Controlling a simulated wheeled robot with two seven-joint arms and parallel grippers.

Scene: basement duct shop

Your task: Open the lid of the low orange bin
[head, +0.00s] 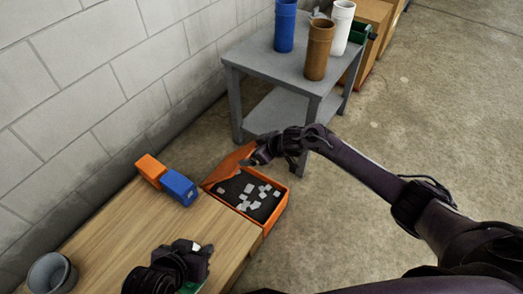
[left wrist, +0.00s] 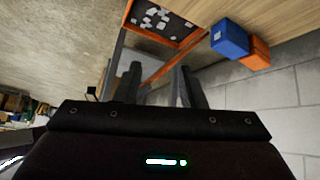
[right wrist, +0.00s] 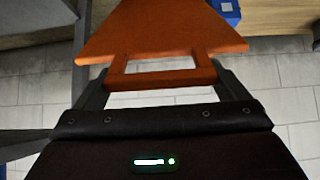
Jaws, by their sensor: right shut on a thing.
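The low orange bin (head: 277,214) stands past the far end of the wooden bench, with pale pieces on its dark inside. Its orange lid (head: 230,164) is raised and tilted up at the back left side, so the inside shows. My right gripper (head: 258,160) is at the lid's edge. In the right wrist view its fingers are shut on the handle bar of the lid (right wrist: 160,35). My left gripper (head: 204,250) is over the bench, apart from the bin. In the left wrist view its fingers are apart and empty, and the open bin (left wrist: 153,36) shows beyond.
A blue box (head: 179,188) and an orange box (head: 150,170) stand on the wooden bench (head: 120,235) beside the bin. A grey cup (head: 52,273) is at the near left. A grey table (head: 260,62) with blue, brown and white cylinders stands behind the bin.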

